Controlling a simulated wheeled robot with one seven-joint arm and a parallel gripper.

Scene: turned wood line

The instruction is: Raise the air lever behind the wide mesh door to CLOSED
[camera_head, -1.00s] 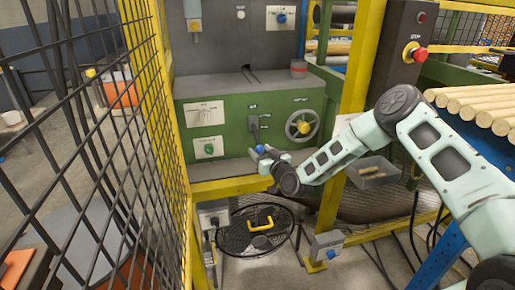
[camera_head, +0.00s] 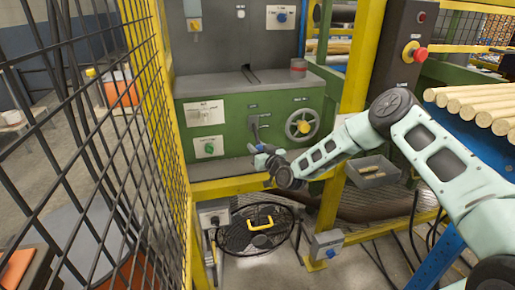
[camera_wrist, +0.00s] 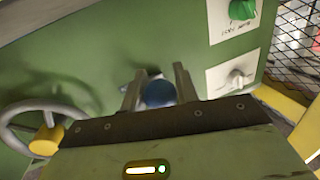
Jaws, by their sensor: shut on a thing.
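The air lever (camera_head: 256,133) is a dark lever on the front of the green machine, with a blue knob at its lower end. The knob (camera_wrist: 158,94) shows in the wrist view between the two fingers of my gripper (camera_wrist: 156,88). My gripper (camera_head: 262,150) is shut on the knob, reaching in from the right. The fingers hide part of the lever, and its lettering is too small to read. The wide mesh door (camera_head: 160,110), black mesh in a yellow frame, stands open at the left.
A spoked handwheel (camera_head: 301,125) with a yellow hub is close right of the lever. A green knob on a white plate (camera_head: 209,147) is to its left. A yellow rail (camera_head: 228,187) crosses below my gripper, and a yellow post (camera_head: 352,90) stands right.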

